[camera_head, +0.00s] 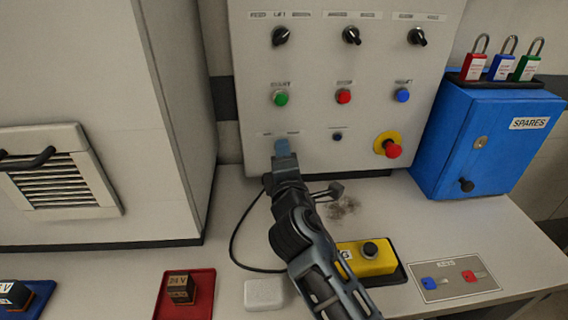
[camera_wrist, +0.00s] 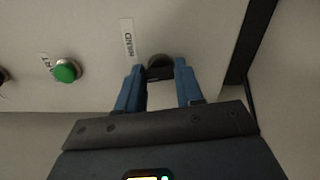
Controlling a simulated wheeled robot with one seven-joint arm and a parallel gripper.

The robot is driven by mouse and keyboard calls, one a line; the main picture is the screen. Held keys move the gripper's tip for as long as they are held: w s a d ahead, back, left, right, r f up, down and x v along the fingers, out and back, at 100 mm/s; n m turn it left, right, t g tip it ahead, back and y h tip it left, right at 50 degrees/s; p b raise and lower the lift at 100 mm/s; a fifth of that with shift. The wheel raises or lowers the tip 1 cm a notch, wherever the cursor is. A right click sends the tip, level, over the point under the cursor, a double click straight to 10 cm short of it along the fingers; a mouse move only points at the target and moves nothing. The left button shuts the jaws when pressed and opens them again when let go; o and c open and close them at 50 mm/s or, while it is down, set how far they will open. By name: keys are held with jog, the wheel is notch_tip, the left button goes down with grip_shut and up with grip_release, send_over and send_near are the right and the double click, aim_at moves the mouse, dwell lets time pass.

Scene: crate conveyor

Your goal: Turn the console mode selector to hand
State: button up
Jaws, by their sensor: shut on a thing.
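The console panel (camera_head: 312,112) is a pale upright board. Its labels are too small to read surely. My gripper (camera_head: 283,148) has its blue fingers at the lower left of the panel, below the green button (camera_head: 281,98). In the wrist view, my gripper (camera_wrist: 159,72) is shut on a dark round knob (camera_wrist: 159,62), with a finger on each side. My fingers hide this knob in the head view, so its pointer direction cannot be told. Three black selector knobs sit along the panel's top: left (camera_head: 280,36), middle (camera_head: 351,35) and right (camera_head: 417,37).
A red button (camera_head: 343,96), a blue button (camera_head: 402,95) and an emergency stop (camera_head: 391,148) are on the panel. A blue spares box (camera_head: 481,143) stands at right. A yellow pendant (camera_head: 364,260) and cable lie near my arm. A grey cabinet (camera_head: 82,100) stands left.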

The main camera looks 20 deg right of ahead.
jog(key=m+b, duration=0.2)
jog(key=m, duration=0.1)
jog(key=m+b, duration=0.3)
jog(key=m, duration=0.1)
jog(key=m+b, duration=0.2)
jog(key=m, duration=0.1)
jog(key=shift+f+b, duration=0.3)
jog(key=shift+b, duration=0.05)
jog(key=shift+m, duration=0.4)
jog(key=o, duration=1)
jog(key=shift+r, duration=0.1)
jog(key=shift+o, duration=0.2)
